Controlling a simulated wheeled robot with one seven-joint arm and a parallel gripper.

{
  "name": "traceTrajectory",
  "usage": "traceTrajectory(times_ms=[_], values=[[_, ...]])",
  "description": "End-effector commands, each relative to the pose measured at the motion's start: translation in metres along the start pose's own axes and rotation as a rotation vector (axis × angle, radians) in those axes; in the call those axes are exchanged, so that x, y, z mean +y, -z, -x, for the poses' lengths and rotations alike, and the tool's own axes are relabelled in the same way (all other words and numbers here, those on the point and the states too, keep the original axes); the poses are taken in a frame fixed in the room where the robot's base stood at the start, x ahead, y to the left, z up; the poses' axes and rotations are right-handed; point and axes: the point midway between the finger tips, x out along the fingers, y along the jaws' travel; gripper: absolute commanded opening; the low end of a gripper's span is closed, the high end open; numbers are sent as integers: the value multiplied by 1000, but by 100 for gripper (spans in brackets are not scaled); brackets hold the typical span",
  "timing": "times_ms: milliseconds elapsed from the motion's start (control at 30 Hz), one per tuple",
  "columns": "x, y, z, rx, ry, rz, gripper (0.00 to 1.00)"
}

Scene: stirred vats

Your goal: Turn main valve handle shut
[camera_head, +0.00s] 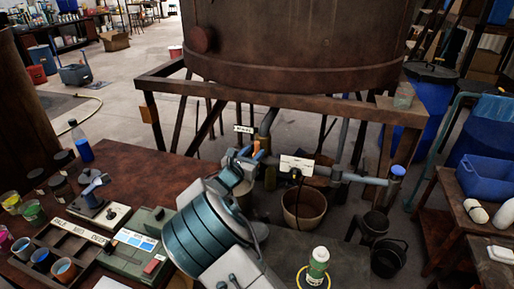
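My gripper (243,158) is at the pipework, right at the orange piece. Whether it touches or grips it cannot be told, because my arm covers most of the fingers.
A rusty vat (300,45) stands on a frame (285,98). A side pipe ends in a blue knob (398,170), with a white sign (297,164) nearby. A bucket (303,207) stands below. The left bench holds a control box (135,245); a green-white bottle (317,265) stands in front.

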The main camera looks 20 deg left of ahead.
Motion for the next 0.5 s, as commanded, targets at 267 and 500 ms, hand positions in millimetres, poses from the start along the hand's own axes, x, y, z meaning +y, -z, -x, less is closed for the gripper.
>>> traceTrajectory(times_ms=[267,500], values=[[0,0,-28,0,1,0,36],[0,0,-30,0,0,-1,36]])
